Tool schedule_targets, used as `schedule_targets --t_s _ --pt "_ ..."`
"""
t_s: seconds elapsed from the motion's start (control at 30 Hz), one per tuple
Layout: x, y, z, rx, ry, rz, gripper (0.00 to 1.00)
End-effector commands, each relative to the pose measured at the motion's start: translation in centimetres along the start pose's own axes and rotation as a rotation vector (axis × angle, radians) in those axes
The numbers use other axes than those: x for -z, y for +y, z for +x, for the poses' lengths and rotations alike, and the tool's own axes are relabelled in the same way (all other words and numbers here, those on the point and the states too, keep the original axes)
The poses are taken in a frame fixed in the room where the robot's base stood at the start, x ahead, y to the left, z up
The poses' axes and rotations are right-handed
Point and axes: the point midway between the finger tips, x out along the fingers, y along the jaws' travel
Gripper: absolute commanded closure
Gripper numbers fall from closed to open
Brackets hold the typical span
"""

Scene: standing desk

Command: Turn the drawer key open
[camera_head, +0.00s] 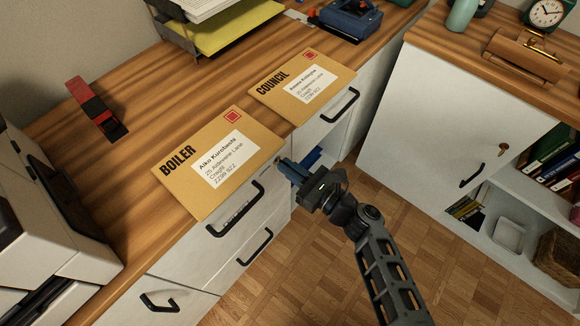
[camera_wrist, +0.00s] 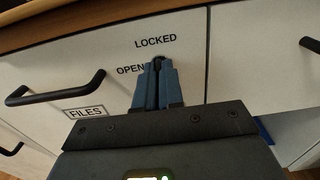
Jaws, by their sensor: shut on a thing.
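My gripper (camera_wrist: 157,75) is shut on the drawer key (camera_wrist: 158,61), at the lock on the white FILES drawer front (camera_wrist: 60,62). Only a small dark part of the key shows at the fingertips; the blue fingers hide most of it, so I cannot tell its turn angle. The word LOCKED is printed above the lock and OPEN to its left. In the head view my gripper (camera_head: 285,166) reaches the drawer front just below the desk edge, right of the black drawer handle (camera_head: 238,212). The drawer looks closed.
Envelopes marked BOILER (camera_head: 190,183) and COUNCIL (camera_head: 283,97) lie on the wooden desk (camera_head: 140,70), the first near my gripper. A red and black stapler (camera_head: 97,110) lies further left. Another key (camera_head: 503,148) sits in the right cabinet. The parquet floor is clear.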

Motion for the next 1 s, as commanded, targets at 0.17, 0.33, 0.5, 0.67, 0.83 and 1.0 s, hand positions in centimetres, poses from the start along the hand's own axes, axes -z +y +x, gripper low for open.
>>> schedule_targets --t_s 0.17,0.33,0.5,0.67,0.83,1.0 --pt "-0.05 0.01 0.11 -0.001 -0.001 -0.004 1.00" --pt "0.08 0.02 0.12 -0.001 -0.001 -0.031 1.00" --pt "0.25 0.05 0.13 -0.001 -0.001 -0.109 1.00" --pt "0.35 0.09 0.16 -0.001 -0.003 -0.229 1.00" --pt "0.43 0.16 0.17 -0.001 -0.004 -0.389 1.00" --pt "0.41 0.19 0.20 -0.001 -0.004 -0.551 1.00"
